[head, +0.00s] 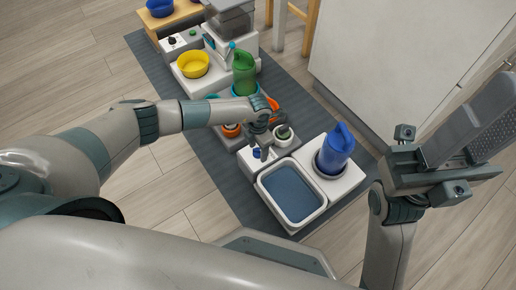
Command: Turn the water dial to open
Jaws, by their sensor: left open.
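A small blue dial (257,153) sits on the white base of the water station, just behind the pale basin of blue water (291,190). A blue bottle (336,149) stands upright in a dark ring on the same station. My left gripper (265,146) is open, pointing down just above and beside the dial. Its fingers partly hide the dial, and I cannot tell whether they touch it. My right gripper (452,150) is raised at the right, large and close to the camera, well away from the dial. Its jaw opening is not clear.
A pale round-topped part (283,136) with a dark opening stands right of the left gripper. Orange items and a green bottle (244,74) stand behind. A yellow bowl (193,64) is farther back. A white cabinet (400,50) bounds the right; wooden floor is clear at left.

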